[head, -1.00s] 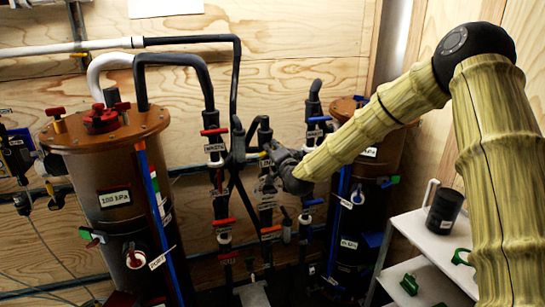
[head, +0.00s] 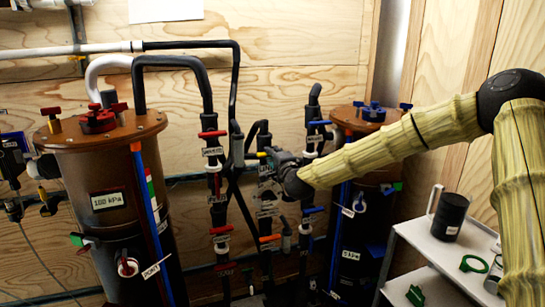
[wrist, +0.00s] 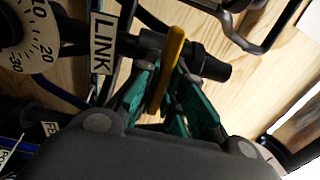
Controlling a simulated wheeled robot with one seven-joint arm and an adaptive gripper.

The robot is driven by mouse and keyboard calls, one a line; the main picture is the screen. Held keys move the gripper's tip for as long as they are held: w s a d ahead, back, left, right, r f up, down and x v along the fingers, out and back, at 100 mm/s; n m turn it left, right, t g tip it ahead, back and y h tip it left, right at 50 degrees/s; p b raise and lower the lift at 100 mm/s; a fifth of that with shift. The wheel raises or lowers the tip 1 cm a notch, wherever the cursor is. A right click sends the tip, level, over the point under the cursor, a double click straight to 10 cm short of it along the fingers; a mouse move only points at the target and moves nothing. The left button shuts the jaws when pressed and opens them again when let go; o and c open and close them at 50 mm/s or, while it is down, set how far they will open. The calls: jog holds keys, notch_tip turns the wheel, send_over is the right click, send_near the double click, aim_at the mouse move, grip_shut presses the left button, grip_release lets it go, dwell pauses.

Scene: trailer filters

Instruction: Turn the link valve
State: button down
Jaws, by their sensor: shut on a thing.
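The link valve has a yellow handle (wrist: 173,58), seen in the wrist view beside a white LINK tag (wrist: 102,43). The handle lies crosswise to the dark pipe (wrist: 213,67) behind it. My gripper (wrist: 174,88) is shut on the handle, with green finger pads on both sides of it. In the head view my gripper (head: 270,160) is at the middle pipe, between the two filter tanks. Only a small bit of the yellow handle (head: 261,154) shows there; the gripper hides most of the valve.
A brown filter tank (head: 95,170) stands left and another (head: 355,235) right. Red-handled (head: 213,133) and blue-handled (head: 318,123) valves flank the middle pipe closely. A white shelf (head: 425,242) with a black cup (head: 450,216) stands at right. A round dial (wrist: 22,35) is near the tag.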

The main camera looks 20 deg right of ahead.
jog(key=shift+f, duration=0.1)
jog(key=c, duration=1.5)
grip_release()
jog(key=shift+d, duration=0.15)
jog(key=shift+s, duration=0.1)
jog(key=s, duration=1.1)
jog(key=shift+s+d, duration=0.2)
jog(key=shift+s, duration=0.2)
